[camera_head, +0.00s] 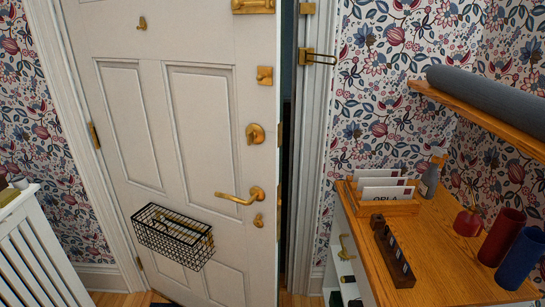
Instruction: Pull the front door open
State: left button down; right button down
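The white panelled front door (203,125) fills the middle of the view. It stands slightly ajar, with a narrow dark gap (287,90) between its right edge and the white frame (312,150). Its brass lever handle (241,197) is near the right edge and looks about level. Above the handle are a round brass lock (255,134) and a smaller brass fitting (265,76). A brass hinge (93,135) shows on the left side. Neither of my grippers is in view, and nothing touches the handle.
A black wire basket (172,236) hangs on the door's lower part. A white radiator cover (38,250) stands at the left. At the right, a wooden-topped cabinet (445,262) holds a letter rack (383,205), a spray bottle (432,172) and cylinders; a shelf (470,115) hangs above.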

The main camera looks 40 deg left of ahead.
aim_at(174, 101)
jog(key=k+j+u, duration=0.15)
jog(key=j+u, duration=0.3)
jog(key=k+j+u, duration=0.1)
jog(key=j+u, duration=0.75)
jog(key=k+l, duration=0.05)
jog(key=l, duration=0.05)
